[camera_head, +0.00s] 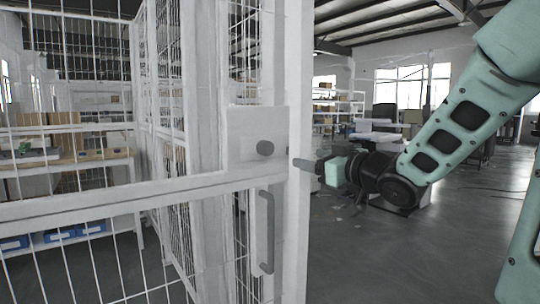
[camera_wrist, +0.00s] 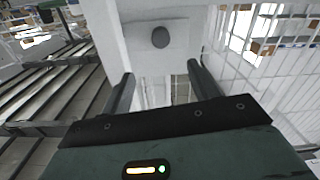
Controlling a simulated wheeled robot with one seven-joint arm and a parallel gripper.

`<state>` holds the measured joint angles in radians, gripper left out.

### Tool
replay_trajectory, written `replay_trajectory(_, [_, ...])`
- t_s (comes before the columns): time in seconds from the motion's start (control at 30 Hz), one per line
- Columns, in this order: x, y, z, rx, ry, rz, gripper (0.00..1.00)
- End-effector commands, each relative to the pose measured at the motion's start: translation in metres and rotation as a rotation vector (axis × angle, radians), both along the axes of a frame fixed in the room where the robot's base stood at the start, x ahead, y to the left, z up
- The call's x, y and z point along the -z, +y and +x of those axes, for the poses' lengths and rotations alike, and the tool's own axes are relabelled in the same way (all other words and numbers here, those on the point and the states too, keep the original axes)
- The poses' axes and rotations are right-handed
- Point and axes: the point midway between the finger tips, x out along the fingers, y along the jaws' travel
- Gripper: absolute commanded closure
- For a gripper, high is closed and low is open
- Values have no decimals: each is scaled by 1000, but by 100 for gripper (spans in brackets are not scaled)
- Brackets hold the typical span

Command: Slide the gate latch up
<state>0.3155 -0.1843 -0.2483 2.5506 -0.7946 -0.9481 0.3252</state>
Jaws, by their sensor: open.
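I see no contact with the knob.
A grey vertical pull handle (camera_head: 268,232) is on the gate below the plate. White wire mesh panels (camera_head: 70,240) fill the left side. Shelves with boxes (camera_head: 70,150) stand behind the mesh. Open floor (camera_head: 430,260) lies to the right.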

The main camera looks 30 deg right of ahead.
Motion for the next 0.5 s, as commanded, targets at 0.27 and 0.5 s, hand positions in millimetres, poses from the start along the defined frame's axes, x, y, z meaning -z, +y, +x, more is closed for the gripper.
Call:
replay_trajectory(0.27, [-6, 3, 28, -3, 9, 2, 39])
replay_trajectory(0.5, [-6, 4, 46, -4, 8, 4, 39])
